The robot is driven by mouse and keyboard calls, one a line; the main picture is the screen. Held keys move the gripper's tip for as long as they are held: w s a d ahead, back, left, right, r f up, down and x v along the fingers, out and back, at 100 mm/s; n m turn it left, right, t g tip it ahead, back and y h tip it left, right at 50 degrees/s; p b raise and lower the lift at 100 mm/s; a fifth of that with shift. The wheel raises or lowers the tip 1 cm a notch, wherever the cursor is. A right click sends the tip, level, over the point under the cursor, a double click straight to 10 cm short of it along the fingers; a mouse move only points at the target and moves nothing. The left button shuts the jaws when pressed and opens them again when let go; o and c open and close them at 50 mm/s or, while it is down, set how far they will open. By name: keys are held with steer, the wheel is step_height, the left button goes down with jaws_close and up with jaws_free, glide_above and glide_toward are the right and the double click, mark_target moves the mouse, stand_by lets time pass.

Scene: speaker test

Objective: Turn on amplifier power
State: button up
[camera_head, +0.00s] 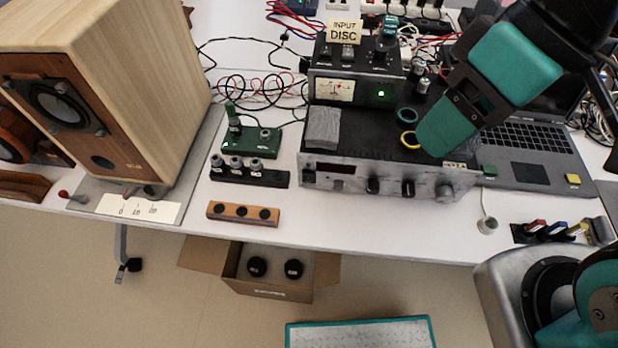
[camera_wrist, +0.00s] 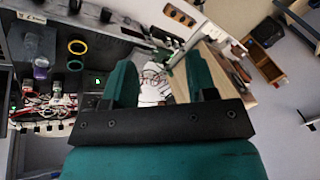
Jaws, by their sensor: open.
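A wide silver-fronted unit that looks like the amplifier (camera_head: 425,185) sits on the white table in the head view. Its front has a dark display window (camera_head: 343,168), a small control (camera_head: 309,177) at the left end and larger knobs (camera_head: 408,187) to the right. I cannot tell which one is the power control. My gripper (camera_head: 440,130) hangs over the right part of its top and hides some of it. In the wrist view my gripper (camera_wrist: 162,82) has its teal fingers apart, with nothing held between them.
A black box (camera_head: 370,60) with a lit meter and green light stands behind the amplifier's front. A wooden speaker (camera_head: 150,60) stands at left, a laptop (camera_head: 535,150) at right. A green board (camera_head: 250,142) and wooden block (camera_head: 243,213) lie left of the amplifier. Cables crowd the back.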

steer(key=shift+f, duration=0.1)
steer(key=c, duration=0.4)
steer(key=shift+w+a+f, duration=0.15)
steer(key=shift+f, duration=0.15)
steer(key=c, duration=0.3)
steer(key=w+a+f+n+h+b, duration=0.1)
steer(key=a+f+b, duration=0.1)
steer(key=f, duration=0.2)
steer(key=w+a+f+n+h+b, duration=0.1)
steer(key=a+f+n, duration=0.1)
steer(key=f, duration=0.2)
steer(key=w+a+f+n+t+h+b, duration=0.1)
steer(key=a+f+b, duration=0.1)
steer(key=f, duration=0.1)
steer(key=shift+w+a+f+b, duration=0.35)
steer(key=shift+w+a+f, duration=0.05)
jaws_close()
steer(key=a+f+n+t+h+b, duration=0.2)
steer(key=a+f+n+t+b, duration=0.1)
steer(key=a+f, duration=0.4)
steer(key=shift+s+a+f+n+t, duration=0.3)
steer(key=shift+a+n+t, duration=0.2)
steer(key=shift+n, duration=0.6)
